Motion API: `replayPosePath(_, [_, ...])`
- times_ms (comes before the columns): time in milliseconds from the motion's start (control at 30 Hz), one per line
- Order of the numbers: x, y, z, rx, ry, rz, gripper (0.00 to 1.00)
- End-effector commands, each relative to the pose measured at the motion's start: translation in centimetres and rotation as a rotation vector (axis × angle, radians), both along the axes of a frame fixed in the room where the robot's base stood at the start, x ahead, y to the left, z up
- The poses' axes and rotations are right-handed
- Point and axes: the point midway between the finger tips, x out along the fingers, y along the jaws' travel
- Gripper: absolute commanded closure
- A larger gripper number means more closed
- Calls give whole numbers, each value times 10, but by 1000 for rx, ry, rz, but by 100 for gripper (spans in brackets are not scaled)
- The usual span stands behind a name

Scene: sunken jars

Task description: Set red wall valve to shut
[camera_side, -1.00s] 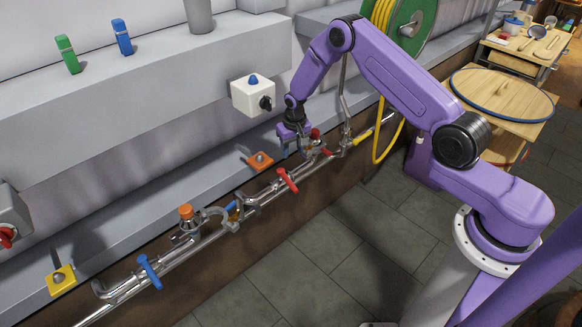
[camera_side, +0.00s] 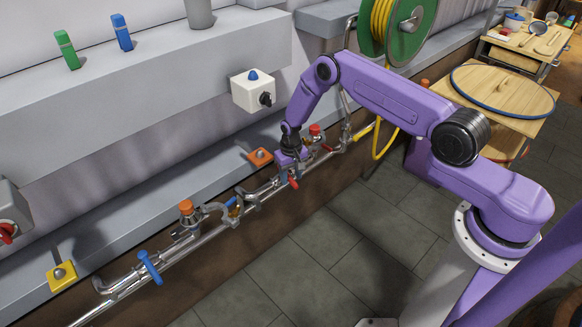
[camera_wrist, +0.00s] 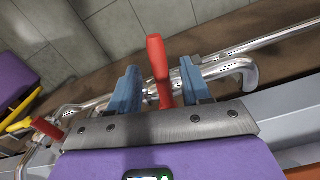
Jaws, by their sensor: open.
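A red valve handle (camera_side: 294,183) sits on the metal pipe along the wall, partly hidden by my gripper (camera_side: 291,164) in the side view. In the wrist view, this red handle (camera_wrist: 158,70) stands between the two blue-grey fingers of my gripper (camera_wrist: 161,88). The fingers are apart, with a visible gap on each side of the handle. A second red handle (camera_side: 327,147) is on the pipe further right, and it shows at the lower left of the wrist view (camera_wrist: 47,128). I cannot tell which of the two the task names.
Along the pipe to the left are a blue handle (camera_side: 150,268) and an orange knob (camera_side: 186,207). A red knob (camera_side: 314,130) is close right of my gripper. An orange plate (camera_side: 260,157) lies on the ledge behind. A yellow hose (camera_side: 384,140) hangs at right. The floor in front is clear.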

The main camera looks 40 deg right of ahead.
Motion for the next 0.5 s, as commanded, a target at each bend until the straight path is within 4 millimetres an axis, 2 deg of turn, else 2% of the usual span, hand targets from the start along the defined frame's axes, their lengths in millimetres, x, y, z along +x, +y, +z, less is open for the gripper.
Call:
replayPosePath(167, [0, 0, 0, 0, -1, 0, 52])
replayPosePath(500, [0, 0, -14, 0, 0, 0, 52])
